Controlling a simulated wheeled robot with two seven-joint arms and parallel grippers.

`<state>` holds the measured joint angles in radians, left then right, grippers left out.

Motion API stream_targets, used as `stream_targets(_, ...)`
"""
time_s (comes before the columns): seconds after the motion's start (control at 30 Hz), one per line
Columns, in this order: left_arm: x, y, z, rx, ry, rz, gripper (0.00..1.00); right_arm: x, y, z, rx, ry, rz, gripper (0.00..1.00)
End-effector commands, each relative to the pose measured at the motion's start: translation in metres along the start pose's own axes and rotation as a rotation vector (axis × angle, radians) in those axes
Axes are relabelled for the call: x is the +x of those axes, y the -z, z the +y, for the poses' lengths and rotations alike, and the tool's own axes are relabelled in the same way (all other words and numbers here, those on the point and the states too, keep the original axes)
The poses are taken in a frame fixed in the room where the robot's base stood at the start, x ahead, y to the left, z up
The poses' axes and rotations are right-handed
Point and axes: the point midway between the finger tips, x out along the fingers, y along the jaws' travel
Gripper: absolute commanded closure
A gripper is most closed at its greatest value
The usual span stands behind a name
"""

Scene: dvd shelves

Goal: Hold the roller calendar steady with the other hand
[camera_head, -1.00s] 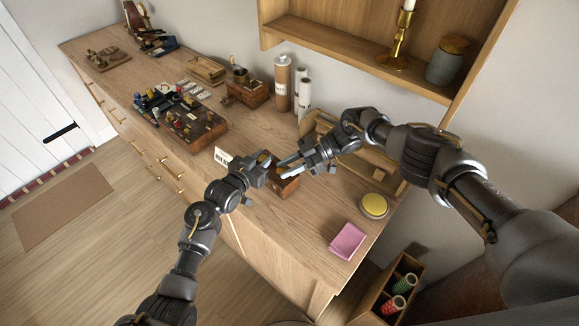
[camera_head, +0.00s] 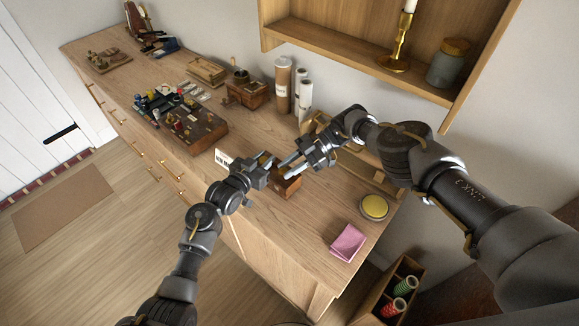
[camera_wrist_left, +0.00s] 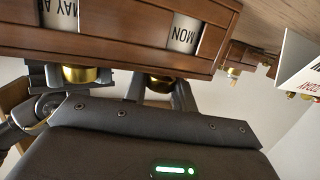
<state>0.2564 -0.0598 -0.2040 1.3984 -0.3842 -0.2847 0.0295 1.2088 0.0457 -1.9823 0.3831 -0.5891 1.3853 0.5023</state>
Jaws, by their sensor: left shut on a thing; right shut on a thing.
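The roller calendar (camera_head: 289,187) is a small brown wooden box near the front edge of the sideboard, partly hidden by both grippers. In the left wrist view the calendar (camera_wrist_left: 120,35) fills the top, upside down, with windows reading "MAY" and "MON" and brass knobs (camera_wrist_left: 160,83) along one side. My left gripper (camera_head: 271,172) is shut on the calendar from the front left. My right gripper (camera_head: 284,168) reaches in from the back right and is shut on the calendar; its exact contact is hard to make out.
A white card (camera_head: 223,158) stands left of the calendar. A wooden tray of small items (camera_head: 205,137) lies farther left. A yellow-topped round tin (camera_head: 373,207) and pink cloth (camera_head: 347,242) lie to the right. A wall shelf (camera_head: 345,52) hangs behind.

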Motion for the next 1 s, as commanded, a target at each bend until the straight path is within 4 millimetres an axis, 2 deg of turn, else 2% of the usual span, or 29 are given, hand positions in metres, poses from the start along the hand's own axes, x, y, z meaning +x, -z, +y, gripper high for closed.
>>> stream_targets(0.07, 0.0004, -0.0001, 0.0047, 0.001, -0.01, 0.0, 1.0, 0.0005, 0.001, 0.0012, -0.004, -0.002, -0.001, 0.96)
stream_targets(0.1, 0.0004, -0.0001, 0.0045, 0.001, -0.009, 0.0, 1.0, 0.0005, 0.0011, 0.0012, -0.004, -0.002, -0.001, 0.68)
stream_targets(0.23, 0.0001, -0.0004, 0.0029, 0.001, -0.006, -0.001, 1.0, 0.0005, 0.0012, 0.0009, -0.003, -0.001, 0.0, 0.52)
stream_targets(0.57, -0.0003, -0.0007, 0.0, 0.001, -0.001, -0.002, 1.0, 0.0004, 0.0007, 0.0005, 0.001, -0.005, 0.003, 0.52)
stream_targets(1.0, -0.0002, -0.0009, -0.0008, 0.0, 0.001, -0.002, 1.0, 0.0045, -0.0014, -0.0027, 0.06, -0.129, 0.016, 0.52)
